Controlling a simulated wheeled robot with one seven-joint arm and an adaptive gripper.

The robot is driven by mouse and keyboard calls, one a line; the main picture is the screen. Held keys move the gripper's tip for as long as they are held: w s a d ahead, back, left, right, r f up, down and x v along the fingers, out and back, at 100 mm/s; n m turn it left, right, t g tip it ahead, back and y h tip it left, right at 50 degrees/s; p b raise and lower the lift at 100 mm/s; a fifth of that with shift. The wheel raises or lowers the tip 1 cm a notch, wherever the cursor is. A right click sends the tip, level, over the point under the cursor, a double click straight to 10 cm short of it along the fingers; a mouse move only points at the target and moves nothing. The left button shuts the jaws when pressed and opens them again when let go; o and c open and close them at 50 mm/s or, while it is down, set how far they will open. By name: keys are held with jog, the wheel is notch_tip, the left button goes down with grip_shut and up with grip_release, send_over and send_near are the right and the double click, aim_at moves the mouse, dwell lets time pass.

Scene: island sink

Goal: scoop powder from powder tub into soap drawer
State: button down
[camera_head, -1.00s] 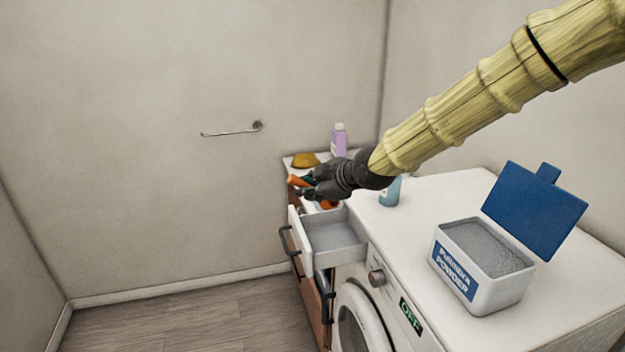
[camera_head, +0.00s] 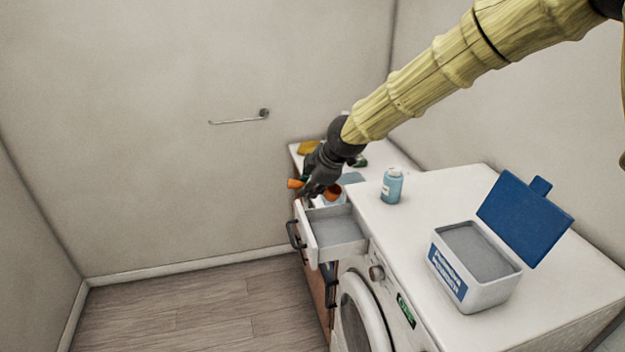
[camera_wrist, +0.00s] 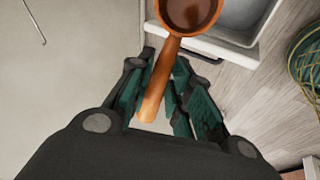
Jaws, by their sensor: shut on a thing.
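My gripper (camera_head: 318,190) is shut on the handle of an orange scoop (camera_head: 333,191), over the far end of the soap drawer. In the wrist view the scoop (camera_wrist: 188,14) has its round bowl beyond my fingers (camera_wrist: 165,90), near the edge of the drawer (camera_wrist: 246,18); the inside of the bowl looks brown, and I see no grey powder in it. The soap drawer (camera_head: 337,236) is pulled out at the washer's front, with a grey inside. The powder tub (camera_head: 472,290) stands on the washer with its blue lid (camera_head: 525,220) open and grey powder (camera_head: 478,250) inside.
A blue bottle (camera_head: 392,187) stands on the washer (camera_head: 420,225), between my arm and the tub. A yellow thing (camera_head: 308,147) lies on the counter behind my gripper. A towel bar (camera_head: 240,118) is on the wall. The floor at left is clear.

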jog(key=shift+w+a+r+n+g+h, duration=0.1)
jog(key=shift+a+n+g+h, duration=0.35)
jog(key=shift+g+h, duration=0.35)
jog(key=shift+w+a+r+n+g+h, duration=0.1)
jog(key=shift+a+n+g+h, duration=0.35)
jog(key=shift+h, duration=0.55)
jog(key=shift+d, duration=0.15)
